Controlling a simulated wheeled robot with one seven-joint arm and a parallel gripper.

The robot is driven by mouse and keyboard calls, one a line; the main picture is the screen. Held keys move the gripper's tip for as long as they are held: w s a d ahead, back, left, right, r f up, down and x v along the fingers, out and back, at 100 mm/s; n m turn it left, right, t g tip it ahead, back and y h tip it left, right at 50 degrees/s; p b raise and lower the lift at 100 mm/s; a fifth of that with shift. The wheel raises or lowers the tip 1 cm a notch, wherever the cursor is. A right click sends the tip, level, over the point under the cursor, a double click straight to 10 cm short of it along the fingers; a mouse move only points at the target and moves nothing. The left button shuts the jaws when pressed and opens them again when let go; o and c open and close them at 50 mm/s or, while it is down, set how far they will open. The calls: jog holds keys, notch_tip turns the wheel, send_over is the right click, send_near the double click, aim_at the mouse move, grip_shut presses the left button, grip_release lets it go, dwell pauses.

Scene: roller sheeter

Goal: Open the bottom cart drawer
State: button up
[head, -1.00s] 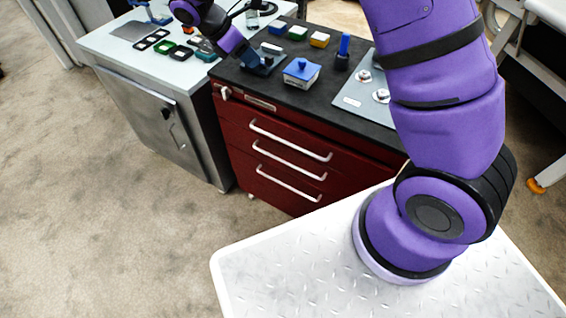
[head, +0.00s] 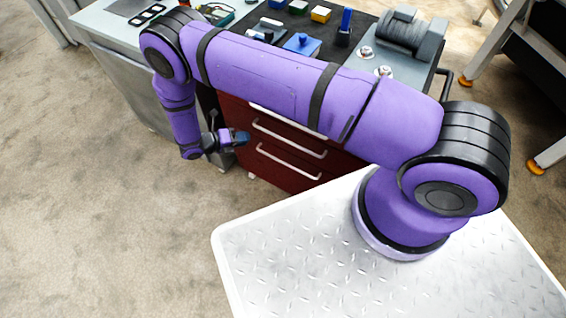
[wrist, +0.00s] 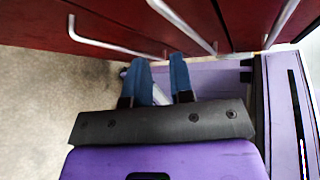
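The red cart (head: 230,110) stands ahead with a stack of drawers, all looking shut. The bottom drawer (head: 275,173) has a pale bar handle (head: 290,163), which also shows as the leftmost bar in the wrist view (wrist: 110,45). My gripper (head: 243,137) is in front of the cart's left part, near the left ends of the lower handles. In the wrist view my gripper's two blue fingers (wrist: 162,72) are apart with nothing between them. They are close to one end of the leftmost handle; I cannot tell whether they touch it.
The middle drawer's handle (head: 290,138) lies just above the bottom one. A grey cabinet (head: 125,85) stands left of the cart. The carpet floor (head: 100,220) at left is clear.

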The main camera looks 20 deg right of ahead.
aim_at(283, 162)
jog(key=s+d+f+n+t+h, duration=0.1)
jog(key=s+f+n+t, duration=0.2)
jog(key=f, duration=0.4)
jog(key=s+d+f+n+h, duration=0.1)
jog(key=s+d+f+n, duration=0.1)
jog(key=s+f+n, duration=0.45)
jog(key=w+d+f+m, duration=0.1)
jog(key=d, duration=0.2)
jog(key=w+d+f+m, duration=0.1)
jog(key=d, duration=0.2)
jog(key=w+d+f+m, duration=0.1)
jog(key=w+d, duration=0.1)
jog(key=d, duration=0.2)
jog(key=shift+w, duration=0.1)
grip_shut()
